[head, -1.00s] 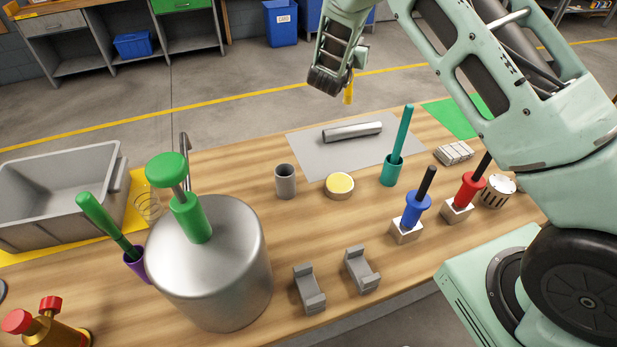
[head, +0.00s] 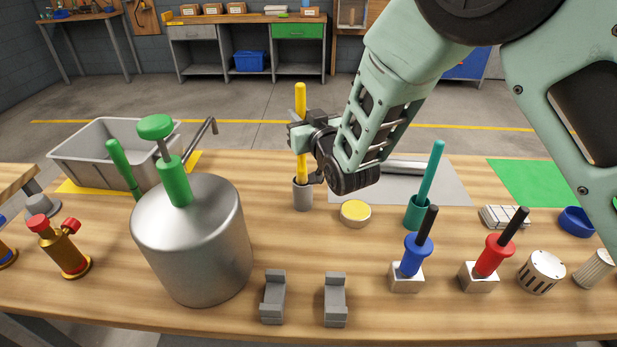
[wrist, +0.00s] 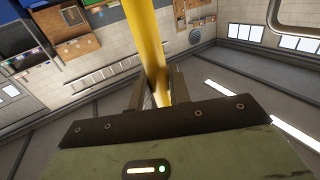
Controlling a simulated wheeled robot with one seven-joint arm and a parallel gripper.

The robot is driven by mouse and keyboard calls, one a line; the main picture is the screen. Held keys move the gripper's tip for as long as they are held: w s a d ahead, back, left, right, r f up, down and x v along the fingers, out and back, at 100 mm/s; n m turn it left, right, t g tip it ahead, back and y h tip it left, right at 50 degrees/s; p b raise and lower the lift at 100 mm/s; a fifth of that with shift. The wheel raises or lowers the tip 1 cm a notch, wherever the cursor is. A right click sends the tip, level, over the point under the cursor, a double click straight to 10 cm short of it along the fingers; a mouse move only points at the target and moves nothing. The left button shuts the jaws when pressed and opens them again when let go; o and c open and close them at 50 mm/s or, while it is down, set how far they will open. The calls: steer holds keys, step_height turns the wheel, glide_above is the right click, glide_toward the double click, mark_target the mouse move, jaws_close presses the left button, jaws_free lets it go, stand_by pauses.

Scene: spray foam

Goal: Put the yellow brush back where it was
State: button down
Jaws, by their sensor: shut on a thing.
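The yellow brush (head: 300,100) stands upright in the head view, with its lower end at the mouth of the grey cup (head: 303,196). I cannot tell how deep it sits in the cup. My gripper (head: 303,138) is shut on the brush's handle, above the cup, reaching in from the right. In the wrist view the yellow handle (wrist: 147,40) runs between the two fingers (wrist: 160,92). The brush's lower end is hidden in that view.
A steel tank (head: 190,245) with a green pump stands left of the cup. A round tin with a yellow top (head: 355,212) is close on the right. A teal cup (head: 415,212) holding a teal brush stands further right. Two grey brackets (head: 335,300) are at the front.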

steer(key=p, duration=0.1)
glide_above(302, 166)
steer(key=shift+w+f, duration=0.25)
steer(key=shift+f, duration=1.7)
steer(key=shift+w+f, duration=0.2)
steer(key=shift+f, duration=1.7)
steer(key=shift+f, duration=0.2)
steer(key=c, duration=1.3)
jaws_free()
